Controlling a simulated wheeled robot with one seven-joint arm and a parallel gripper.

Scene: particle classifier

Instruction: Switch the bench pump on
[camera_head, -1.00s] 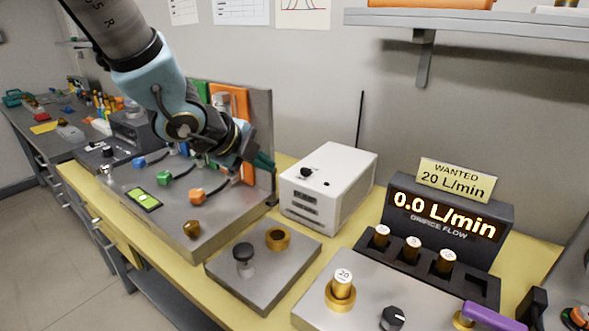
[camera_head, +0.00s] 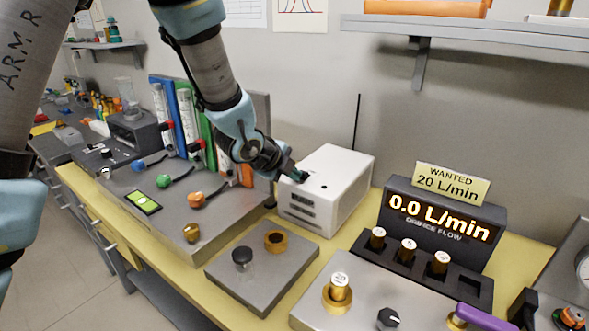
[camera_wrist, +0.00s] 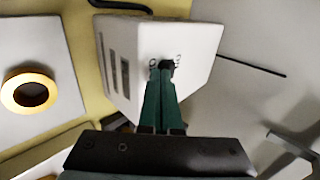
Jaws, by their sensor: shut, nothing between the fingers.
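The bench pump appears to be the white box (camera_head: 330,188) on the yellow bench, with a thin black rod standing behind it. It also shows in the wrist view (camera_wrist: 120,62). A black knob (camera_wrist: 167,65) sits on its top, with small markings beside it. My gripper (camera_head: 300,176) is shut and empty, its green fingertips at the knob, which they hide in the head view. In the wrist view the fingertips (camera_wrist: 163,68) overlap the knob's near edge; I cannot tell whether they touch it. The flow display (camera_head: 440,215) reads 0.0 L/min.
A grey plate (camera_head: 262,285) with a black knob and a brass ring lies in front of the box. Left stands a panel (camera_head: 165,215) with coloured valves and tubes. Right is a plate holding a brass piece marked 20 (camera_head: 340,290). A shelf (camera_head: 470,33) hangs above.

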